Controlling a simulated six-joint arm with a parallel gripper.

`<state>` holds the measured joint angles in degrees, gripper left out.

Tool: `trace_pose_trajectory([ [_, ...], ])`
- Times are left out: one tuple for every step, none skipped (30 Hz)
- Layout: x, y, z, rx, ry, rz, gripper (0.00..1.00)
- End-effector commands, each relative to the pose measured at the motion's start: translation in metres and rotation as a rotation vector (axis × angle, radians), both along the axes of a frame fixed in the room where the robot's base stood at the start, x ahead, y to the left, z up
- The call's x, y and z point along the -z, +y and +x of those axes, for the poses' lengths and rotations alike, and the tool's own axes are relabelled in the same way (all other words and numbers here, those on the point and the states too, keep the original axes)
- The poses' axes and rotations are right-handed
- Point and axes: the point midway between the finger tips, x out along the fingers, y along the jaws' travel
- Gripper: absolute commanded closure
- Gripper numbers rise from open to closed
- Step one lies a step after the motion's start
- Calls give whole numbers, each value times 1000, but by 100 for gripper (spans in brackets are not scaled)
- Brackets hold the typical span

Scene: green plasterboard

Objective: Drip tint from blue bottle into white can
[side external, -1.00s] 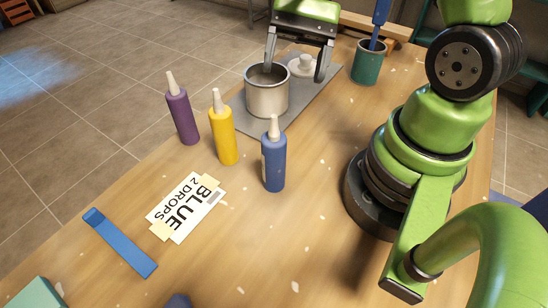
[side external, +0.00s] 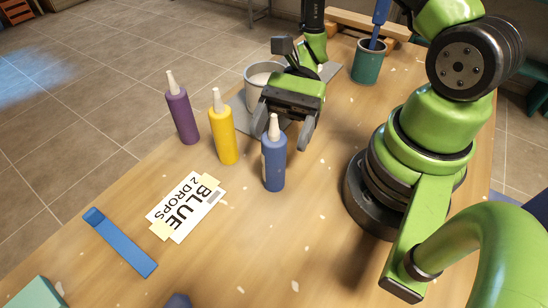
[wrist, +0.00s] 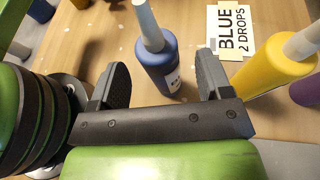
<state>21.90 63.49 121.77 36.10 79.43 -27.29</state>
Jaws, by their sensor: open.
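The blue bottle (side external: 273,165) stands upright on the table with its white nozzle up. It also shows in the wrist view (wrist: 158,68), in line with the gap between my fingers. My gripper (side external: 282,127) is open and empty, just behind the blue bottle in the side view; I cannot tell whether a finger touches it. The white can (side external: 254,85) stands on a grey mat behind my gripper, which hides part of it. A card (side external: 187,207) reading "BLUE 2 DROPS" lies in front on the table.
A yellow bottle (side external: 222,135) and a purple bottle (side external: 182,115) stand left of the blue one. A blue strip (side external: 119,243) lies at front left. A green cup (side external: 369,62) with a blue-handled tool stands at the back. The table right of the card is mostly clear.

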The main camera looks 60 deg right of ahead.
Motion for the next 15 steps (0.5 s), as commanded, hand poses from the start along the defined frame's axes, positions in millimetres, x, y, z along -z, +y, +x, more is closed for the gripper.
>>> trace_pose_trajectory([
  [2, 9, -3, -7, 4, 0, 28],
  [4, 13, -4, -6, 4, 0, 28],
  [6, 18, -5, -6, 5, 1, 28],
  [7, 22, -6, -5, 4, 1, 28],
  [8, 24, -6, -6, 2, 1, 28],
  [9, 27, -6, -4, 1, 0, 28],
  [10, 28, -7, -4, 1, -1, 28],
  [10, 29, -7, -4, 1, -1, 28],
  [11, 30, -7, -3, 0, -2, 28],
  [11, 30, -7, -2, -1, -2, 28],
  [11, 30, -7, -2, -1, -2, 28],
  [11, 30, -7, -2, -1, -2, 28],
  [11, 29, -7, -2, -1, -2, 28],
  [10, 30, -7, -2, -1, -2, 28],
  [10, 29, -7, -2, -1, -2, 35],
])
